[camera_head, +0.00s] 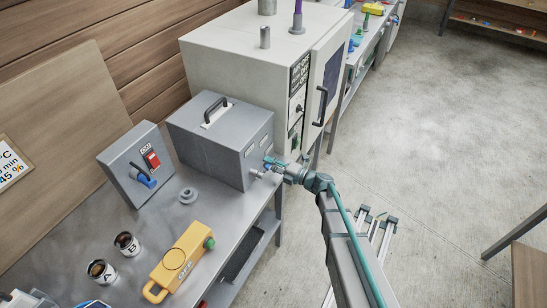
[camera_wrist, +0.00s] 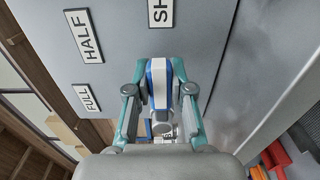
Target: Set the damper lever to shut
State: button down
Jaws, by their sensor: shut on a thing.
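The damper lever has a blue and white grip (camera_wrist: 160,75) in the wrist view, on the grey face of a box. My gripper (camera_wrist: 158,95) has one teal finger on each side of this grip and is shut on it. The label beginning "SH" (camera_wrist: 158,12) is just above the grip; its end is cut off. The HALF label (camera_wrist: 84,35) and FULL label (camera_wrist: 87,98) are to the left. In the head view my gripper (camera_head: 270,166) is at the front face of the grey box (camera_head: 205,150); the lever is mostly hidden there.
A large white cabinet (camera_head: 225,70) with a handled door stands behind the grey box. A switch box (camera_head: 118,171), two cans (camera_head: 127,244), a round grey piece (camera_head: 189,195) and a yellow device (camera_head: 182,258) are on the bench. The floor (camera_head: 430,130) to the right is open.

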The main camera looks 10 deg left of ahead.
dwell(0.3)
jog(key=c, duration=1)
grip_release()
jog(key=shift+d, duration=0.1)
jog(key=v, duration=1.2)
jog(key=shift+f, duration=0.1)
